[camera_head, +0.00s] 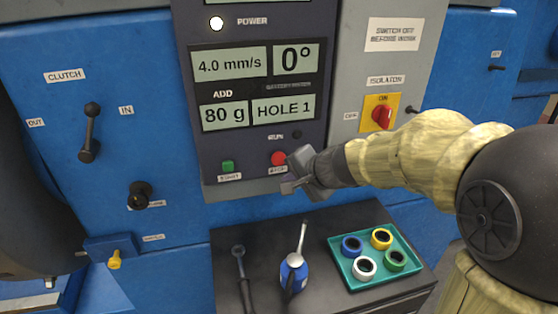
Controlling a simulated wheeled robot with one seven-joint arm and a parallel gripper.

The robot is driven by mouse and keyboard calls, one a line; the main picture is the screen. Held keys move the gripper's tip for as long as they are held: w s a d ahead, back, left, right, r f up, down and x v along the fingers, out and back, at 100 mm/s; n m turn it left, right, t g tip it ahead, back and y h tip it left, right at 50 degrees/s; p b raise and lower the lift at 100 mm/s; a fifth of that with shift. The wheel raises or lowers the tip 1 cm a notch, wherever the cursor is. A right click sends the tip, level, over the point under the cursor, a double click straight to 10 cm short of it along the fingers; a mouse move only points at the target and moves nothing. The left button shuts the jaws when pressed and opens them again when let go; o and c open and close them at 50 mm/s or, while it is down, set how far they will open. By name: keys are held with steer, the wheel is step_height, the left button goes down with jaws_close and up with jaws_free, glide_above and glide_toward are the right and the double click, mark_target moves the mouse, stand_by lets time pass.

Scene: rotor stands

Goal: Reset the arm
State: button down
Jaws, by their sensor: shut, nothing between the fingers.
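My gripper (297,181) is at the middle of the view, in front of the lower edge of the dark control panel (258,150). It is shut and empty. Its tip is just below and right of the red stop button (278,158); I cannot tell whether it touches the panel. My arm (420,150) reaches in from the right in a pale cloth cover. The panel's screens read 4.0 mm/s, 0°, 80 g and HOLE 1, and the power lamp (216,24) is white. A green start button (228,167) sits left of the red one.
A red isolator switch (382,116) and a clutch lever (90,130) are on the machine front.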

steer(key=shift+f, duration=0.1)
steer(key=s+d+f+n+g+h, duration=0.5)
steer(key=s+d+f, duration=0.8)
steer(key=s, duration=0.4)
steer(key=d+n+h, duration=0.1)
steer(key=n, duration=0.1)
steer(key=shift+f+n, duration=0.4)
stand_by(3.7)
